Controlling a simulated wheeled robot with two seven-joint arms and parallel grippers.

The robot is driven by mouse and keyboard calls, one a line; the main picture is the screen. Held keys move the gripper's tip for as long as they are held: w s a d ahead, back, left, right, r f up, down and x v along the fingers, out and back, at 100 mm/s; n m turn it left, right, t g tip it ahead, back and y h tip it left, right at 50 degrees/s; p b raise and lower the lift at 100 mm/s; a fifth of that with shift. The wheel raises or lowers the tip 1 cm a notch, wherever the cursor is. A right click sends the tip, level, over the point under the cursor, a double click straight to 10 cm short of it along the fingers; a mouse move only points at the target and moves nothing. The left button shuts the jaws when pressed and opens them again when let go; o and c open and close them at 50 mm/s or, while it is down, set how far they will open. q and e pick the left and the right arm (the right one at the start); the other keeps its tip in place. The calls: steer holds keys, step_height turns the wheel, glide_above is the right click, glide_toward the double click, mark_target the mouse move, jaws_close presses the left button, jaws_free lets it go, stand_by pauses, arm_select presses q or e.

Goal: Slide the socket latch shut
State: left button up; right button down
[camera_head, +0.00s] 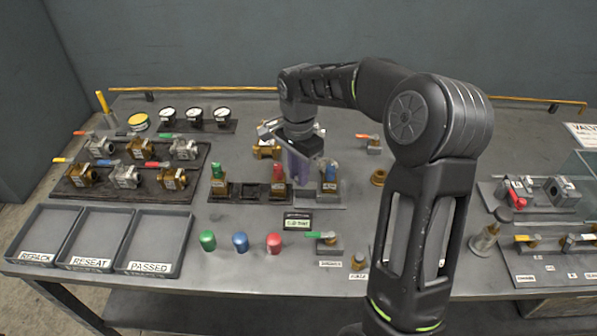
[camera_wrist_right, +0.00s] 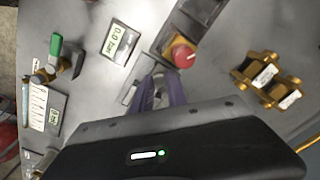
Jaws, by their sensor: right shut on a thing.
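My right gripper (camera_head: 300,178) reaches down over the bench at the left side of a grey socket plate (camera_head: 325,201). A brass valve with a blue cap (camera_head: 329,170) stands on that plate, just right of the fingers. In the right wrist view the purple fingers of my right gripper (camera_wrist_right: 160,90) are close together and shut on a small grey part, seemingly the socket latch; the fingers and gripper body hide most of it. I cannot tell how far the latch has slid. My left gripper is not in view.
A red-capped valve (camera_head: 277,178) stands close left of the fingers, with a green-capped one (camera_head: 218,178) farther left. A pressure display (camera_head: 297,222) and loose green, blue and red caps (camera_head: 240,241) lie in front. Trays (camera_head: 159,244) sit front left.

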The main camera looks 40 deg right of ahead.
stand_by(0.6)
steer(key=shift+s+d, duration=0.5)
steer(key=shift+d, duration=0.35)
steer(key=c, duration=1.7)
jaws_free()
steer(key=shift+o, duration=0.6)
steer(key=shift+s+d, duration=0.1)
steer(key=shift+s, duration=0.05)
steer(key=shift+r, duration=0.55)
step_height(320, 180, up, 7)
steer(key=b, duration=0.1)
steer(key=shift+f, duration=0.15)
